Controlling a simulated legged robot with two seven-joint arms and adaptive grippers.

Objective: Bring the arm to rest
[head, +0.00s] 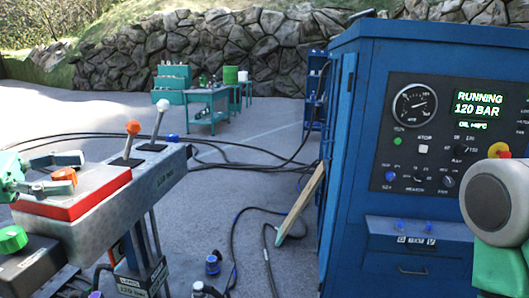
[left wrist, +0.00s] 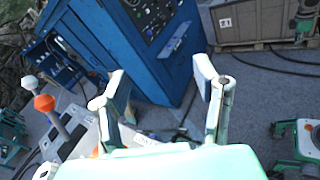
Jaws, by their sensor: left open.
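My left gripper (head: 76,167) comes in from the left edge in the head view, over the near end of the grey lever console (head: 165,172) and its red-edged block (head: 85,195). In the left wrist view its two fingers (left wrist: 160,75) stand wide apart with nothing between them. The console bears an orange-knobbed lever (head: 133,128) and a white-knobbed lever (head: 162,106), both beyond the gripper and apart from it. A grey and green arm link of mine shows at the right edge. My right gripper is out of view.
A blue cabinet (head: 345,150) fills the right side; its display reads RUNNING, 120 BAR. A board (head: 301,205) leans against it. Black cables (head: 235,240) cross the floor. A green workbench (head: 208,105) stands far back. In the left wrist view a grey crate (left wrist: 255,20) stands on a pallet.

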